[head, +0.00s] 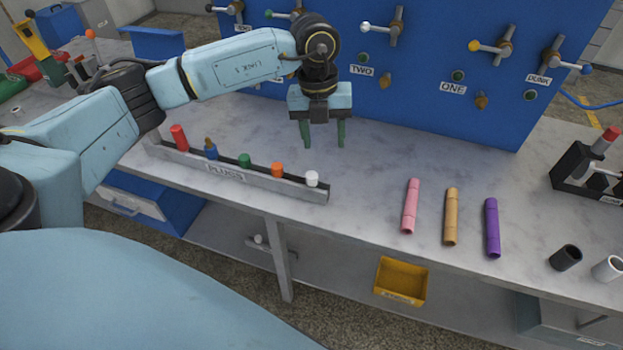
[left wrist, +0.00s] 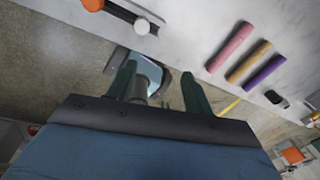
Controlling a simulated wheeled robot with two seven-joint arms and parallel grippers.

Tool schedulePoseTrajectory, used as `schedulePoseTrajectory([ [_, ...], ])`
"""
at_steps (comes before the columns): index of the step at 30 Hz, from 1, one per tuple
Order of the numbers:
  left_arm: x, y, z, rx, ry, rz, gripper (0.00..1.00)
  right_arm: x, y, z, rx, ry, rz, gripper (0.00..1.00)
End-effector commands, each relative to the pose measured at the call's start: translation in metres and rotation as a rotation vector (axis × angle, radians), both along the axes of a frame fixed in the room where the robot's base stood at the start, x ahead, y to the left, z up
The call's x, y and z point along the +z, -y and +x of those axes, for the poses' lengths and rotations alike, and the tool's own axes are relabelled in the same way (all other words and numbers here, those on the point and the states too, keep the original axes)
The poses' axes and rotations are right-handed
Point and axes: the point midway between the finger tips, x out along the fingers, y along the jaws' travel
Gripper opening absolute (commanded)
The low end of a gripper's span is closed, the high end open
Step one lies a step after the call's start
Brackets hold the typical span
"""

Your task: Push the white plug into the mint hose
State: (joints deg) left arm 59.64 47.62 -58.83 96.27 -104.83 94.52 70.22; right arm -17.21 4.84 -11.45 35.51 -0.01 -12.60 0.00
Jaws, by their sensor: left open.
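The white plug (head: 312,179) stands upright at the right end of the grey plug rack (head: 246,180). It also shows in the left wrist view (left wrist: 142,26), beyond the fingertips near the top. My left gripper (head: 323,143) points down with its two green fingers apart and nothing between them. It is above the bench, behind the white plug and a little to its right in the head view, not touching it. I cannot make out a mint hose in either view. My right gripper is not in view.
Red, blue, green and orange plugs (head: 277,170) share the rack. Pink (head: 411,206), tan (head: 451,216) and purple (head: 492,228) tubes lie to the right. A blue panel (head: 420,100) with valves stands behind. Black (head: 566,258) and white (head: 608,268) cups are at far right.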

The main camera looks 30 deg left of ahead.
Motion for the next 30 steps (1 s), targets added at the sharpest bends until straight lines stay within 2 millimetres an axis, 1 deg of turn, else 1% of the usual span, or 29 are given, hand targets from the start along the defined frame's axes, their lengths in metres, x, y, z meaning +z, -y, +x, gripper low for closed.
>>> schedulePoseTrajectory([
  [1, 0.005, -0.014, 0.002, 0.026, -0.005, 0.05, 0.51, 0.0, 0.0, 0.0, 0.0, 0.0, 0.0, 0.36],
  [3, 0.006, -0.025, 0.002, 0.049, -0.013, 0.095, 0.51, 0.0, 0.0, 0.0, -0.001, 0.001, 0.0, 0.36],
  [5, 0.002, -0.03, 0.001, 0.06, -0.016, 0.114, 0.51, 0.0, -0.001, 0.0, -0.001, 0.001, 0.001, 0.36],
  [6, -0.003, -0.031, 0.001, 0.062, -0.019, 0.12, 0.51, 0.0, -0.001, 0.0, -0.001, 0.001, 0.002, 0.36],
  [8, -0.014, -0.032, 0.001, 0.063, -0.022, 0.12, 0.51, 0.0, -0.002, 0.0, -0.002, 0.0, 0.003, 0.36],
  [12, -0.042, -0.03, 0.001, 0.061, -0.021, 0.117, 0.51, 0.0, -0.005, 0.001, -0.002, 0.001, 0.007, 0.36],
  [15, -0.058, -0.03, 0.001, 0.061, -0.02, 0.116, 0.51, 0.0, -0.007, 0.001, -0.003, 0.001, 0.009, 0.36],
  [18, -0.069, -0.03, 0.001, 0.059, -0.019, 0.115, 0.51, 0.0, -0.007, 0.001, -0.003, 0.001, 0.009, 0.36],
  [23, -0.079, -0.03, 0.001, 0.059, -0.019, 0.115, 0.51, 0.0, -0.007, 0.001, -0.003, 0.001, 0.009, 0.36],
  [30, -0.114, -0.03, 0.003, 0.058, -0.019, 0.114, 0.51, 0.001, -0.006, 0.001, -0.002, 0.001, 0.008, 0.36],
])
